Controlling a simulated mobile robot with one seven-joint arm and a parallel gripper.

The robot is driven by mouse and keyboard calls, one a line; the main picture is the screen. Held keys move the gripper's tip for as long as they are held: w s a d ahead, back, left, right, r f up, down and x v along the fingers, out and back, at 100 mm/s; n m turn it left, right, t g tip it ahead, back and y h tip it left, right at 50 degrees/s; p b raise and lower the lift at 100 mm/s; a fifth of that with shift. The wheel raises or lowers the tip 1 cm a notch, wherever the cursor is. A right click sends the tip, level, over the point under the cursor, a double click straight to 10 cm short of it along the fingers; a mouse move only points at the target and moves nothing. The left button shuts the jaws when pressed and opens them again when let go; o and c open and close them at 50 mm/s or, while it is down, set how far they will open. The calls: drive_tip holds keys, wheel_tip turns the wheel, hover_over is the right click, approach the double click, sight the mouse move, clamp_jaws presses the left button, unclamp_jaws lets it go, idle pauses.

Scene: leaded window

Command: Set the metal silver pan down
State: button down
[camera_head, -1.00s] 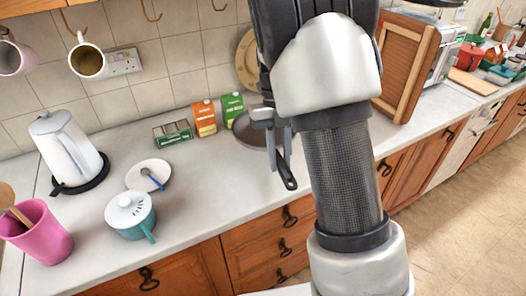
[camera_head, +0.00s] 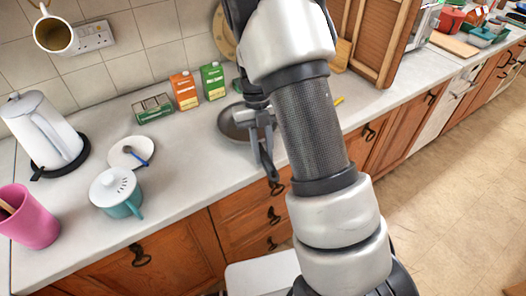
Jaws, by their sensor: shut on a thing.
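The metal silver pan (camera_head: 234,122) shows as a round, shallow, grey shape over the worktop, behind the cabinet drawers. Its dark handle (camera_head: 272,174) points toward the front edge. My gripper (camera_head: 262,132) is shut on the pan at its handle side; the arm hides the pan's right part and much of the grip. The pan looks roughly level. I cannot tell whether its base touches the worktop or hangs just above it.
The pale worktop (camera_head: 190,180) is clear left of the pan. Orange (camera_head: 184,91) and green (camera_head: 213,81) cartons and a green box (camera_head: 153,108) stand behind. A saucer (camera_head: 131,152), teal pot (camera_head: 117,193), kettle (camera_head: 42,132) and pink cup (camera_head: 28,217) are further left.

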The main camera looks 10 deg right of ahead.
drive_tip(key=c, duration=1.6)
unclamp_jaws()
